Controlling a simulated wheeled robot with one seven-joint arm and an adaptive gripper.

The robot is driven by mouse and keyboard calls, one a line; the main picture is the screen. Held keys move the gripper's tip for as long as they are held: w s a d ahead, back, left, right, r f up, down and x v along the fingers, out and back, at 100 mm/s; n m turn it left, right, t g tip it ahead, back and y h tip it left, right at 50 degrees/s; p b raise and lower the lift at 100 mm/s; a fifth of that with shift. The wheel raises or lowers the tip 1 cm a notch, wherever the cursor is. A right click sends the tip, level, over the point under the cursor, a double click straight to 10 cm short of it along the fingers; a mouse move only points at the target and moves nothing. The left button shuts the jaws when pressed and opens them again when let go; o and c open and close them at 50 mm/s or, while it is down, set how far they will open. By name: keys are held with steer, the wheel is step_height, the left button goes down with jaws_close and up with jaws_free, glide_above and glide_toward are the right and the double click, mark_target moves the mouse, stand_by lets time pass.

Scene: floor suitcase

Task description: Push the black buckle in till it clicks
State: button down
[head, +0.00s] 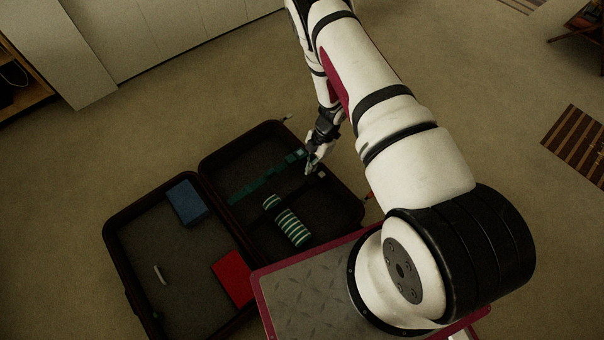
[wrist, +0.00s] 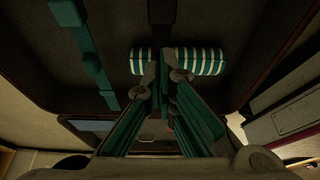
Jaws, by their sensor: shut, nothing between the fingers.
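The black strap (wrist: 161,38) runs through the right half of the open suitcase and crosses the green-and-white striped roll (head: 288,221). The strap and roll (wrist: 200,62) also show in the wrist view. The black buckle is too dark to make out clearly; the strap's end near my gripper is partly covered in the head view. My gripper (head: 309,170) is shut and empty, low over the right half, close to the black strap's upper right stretch. In the wrist view my gripper's fingertips (wrist: 164,68) are together in front of the strap and roll. I cannot tell whether they touch it.
A teal strap (head: 250,187) with its own buckle parts lies beside the black one. The suitcase's left half (head: 119,217) holds a blue box (head: 187,202), a red box (head: 232,277) and a small white item (head: 160,274). Its raised rims surround both halves. Carpet is clear beyond.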

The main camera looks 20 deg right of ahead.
mark_target(314, 181)
steer(key=b+x, duration=0.3)
steer(key=x, duration=0.6)
steer(key=shift+a+f+b, duration=0.15)
steer(key=shift+f+b, duration=0.15)
steer(key=shift+b, duration=0.05)
